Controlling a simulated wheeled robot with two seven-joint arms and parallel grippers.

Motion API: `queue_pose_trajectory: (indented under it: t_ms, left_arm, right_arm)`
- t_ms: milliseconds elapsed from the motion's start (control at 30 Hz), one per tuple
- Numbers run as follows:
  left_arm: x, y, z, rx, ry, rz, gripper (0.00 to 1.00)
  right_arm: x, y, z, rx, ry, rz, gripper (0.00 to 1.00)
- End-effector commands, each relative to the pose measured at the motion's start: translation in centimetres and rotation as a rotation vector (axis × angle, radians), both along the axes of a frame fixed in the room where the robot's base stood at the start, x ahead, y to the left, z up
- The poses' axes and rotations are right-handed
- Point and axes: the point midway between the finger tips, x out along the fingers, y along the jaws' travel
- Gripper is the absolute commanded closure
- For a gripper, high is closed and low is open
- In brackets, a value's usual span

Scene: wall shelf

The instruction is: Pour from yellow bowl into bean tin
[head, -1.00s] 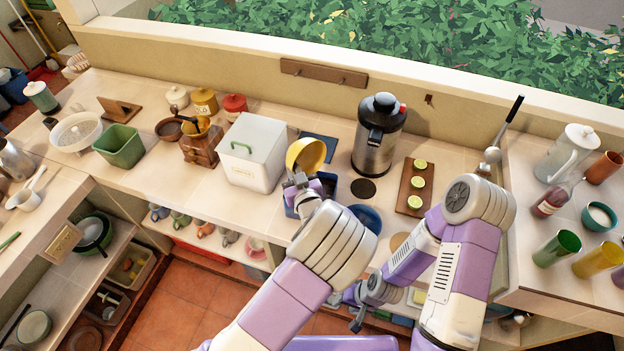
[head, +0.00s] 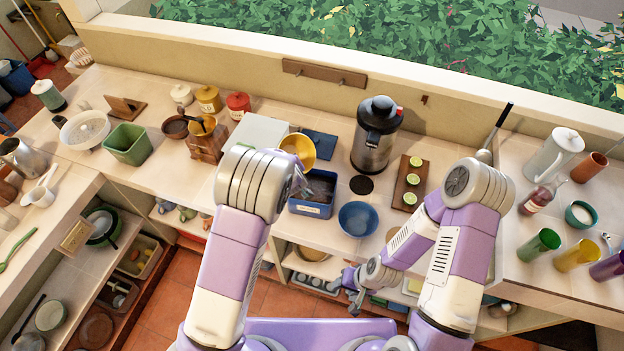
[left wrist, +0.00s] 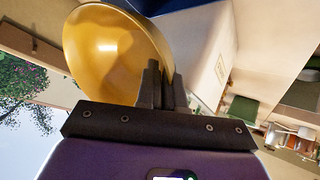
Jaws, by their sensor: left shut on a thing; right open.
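The yellow bowl (head: 299,150) is tilted above the counter, just behind the blue bean tin (head: 311,211). The tin is a rectangular box with a pale label and dark contents. My left gripper (head: 297,182) is shut on the bowl's rim; the forearm partly hides it. In the left wrist view the fingers (left wrist: 160,88) pinch the edge of the bowl (left wrist: 112,58). I see no stream falling from the bowl. My right gripper (head: 357,292) is open and empty, low in front of the counter.
A blue bowl (head: 358,219) stands right of the tin. A steel dispenser (head: 372,145) and a board with lime halves (head: 408,184) stand farther right. A white box (head: 258,130) is left of the yellow bowl, partly behind my left arm.

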Motion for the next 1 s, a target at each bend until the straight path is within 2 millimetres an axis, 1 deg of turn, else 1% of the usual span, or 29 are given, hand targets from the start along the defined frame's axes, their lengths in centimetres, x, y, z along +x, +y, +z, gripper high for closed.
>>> queue_pose_trajectory:
  t_ms: [33, 100, 267, 367, 700, 1000]
  left_arm:
    - [0.1, 0.2, 1.0, -0.011, 0.008, 0.002, 1.0]
    - [0.2, 0.3, 1.6, -0.025, 0.024, 0.002, 1.0]
    - [0.6, 0.6, 3.3, -0.077, 0.073, 0.002, 1.0]
    - [0.9, 0.9, 3.5, -0.1, 0.103, 0.002, 1.0]
    - [2.0, 1.8, 5.2, -0.185, 0.19, -0.001, 1.0]
    - [3.2, 3.1, 5.7, -0.289, 0.296, 0.002, 1.0]
  right_arm:
    - [0.0, 0.0, 1.1, 0.0, 0.0, 0.0, 0.51]
    - [0.0, 0.0, 1.9, 0.0, 0.0, 0.0, 0.51]
    - [0.0, 0.0, 2.8, 0.0, 0.0, 0.0, 0.51]
    - [0.0, 0.0, 2.5, 0.0, 0.0, 0.0, 0.51]
    - [0.0, 0.0, 2.5, 0.0, 0.0, 0.0, 0.51]
    - [0.0, 0.0, 2.4, 0.0, 0.0, 0.0, 0.51]
